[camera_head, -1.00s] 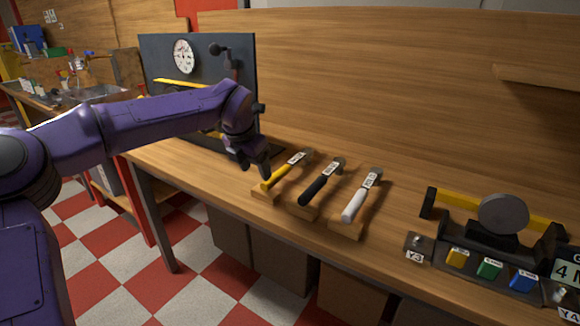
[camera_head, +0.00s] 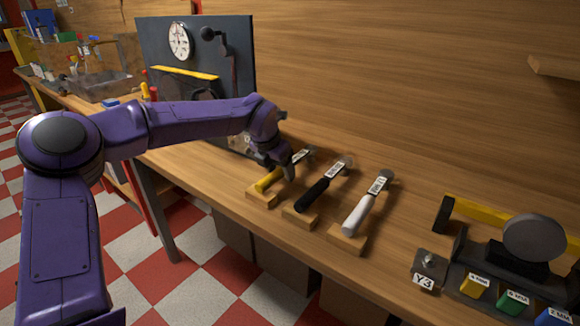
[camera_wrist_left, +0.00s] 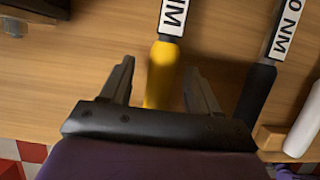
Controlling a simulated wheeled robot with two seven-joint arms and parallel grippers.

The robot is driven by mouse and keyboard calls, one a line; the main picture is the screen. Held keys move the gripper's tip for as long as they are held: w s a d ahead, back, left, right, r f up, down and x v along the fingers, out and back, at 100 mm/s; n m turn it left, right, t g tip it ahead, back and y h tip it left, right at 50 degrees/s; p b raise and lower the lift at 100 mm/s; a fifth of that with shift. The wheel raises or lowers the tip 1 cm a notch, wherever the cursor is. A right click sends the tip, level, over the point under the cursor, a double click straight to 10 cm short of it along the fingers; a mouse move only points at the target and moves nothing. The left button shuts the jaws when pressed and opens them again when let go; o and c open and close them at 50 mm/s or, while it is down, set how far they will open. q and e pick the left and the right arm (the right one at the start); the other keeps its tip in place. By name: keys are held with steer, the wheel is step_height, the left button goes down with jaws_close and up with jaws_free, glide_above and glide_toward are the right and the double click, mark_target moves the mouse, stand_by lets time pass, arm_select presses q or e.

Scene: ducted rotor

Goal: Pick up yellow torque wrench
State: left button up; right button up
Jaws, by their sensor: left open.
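The yellow torque wrench (camera_head: 267,181) lies on a wooden block at the left end of a row of three wrenches. In the left wrist view its yellow handle (camera_wrist_left: 161,75) runs between my two fingers, with a white "NM" label beyond it. My left gripper (camera_head: 283,170) is open over the yellow wrench, and its fingers (camera_wrist_left: 158,85) stand one on each side of the handle, apart from it in the picture. The arm and gripper hide part of the wrench in the head view. My right gripper is not in view.
A black-handled wrench (camera_head: 312,194) lies just right of the yellow one, and a white-handled wrench (camera_head: 357,214) beyond it. A dark panel with a gauge (camera_head: 180,41) stands at the back left. A fixture with coloured tags (camera_head: 475,286) is at the right.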

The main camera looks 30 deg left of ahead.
arm_select(q)
steer(key=shift+x, duration=0.8)
steer(key=shift+r, duration=0.1)
jaws_close()
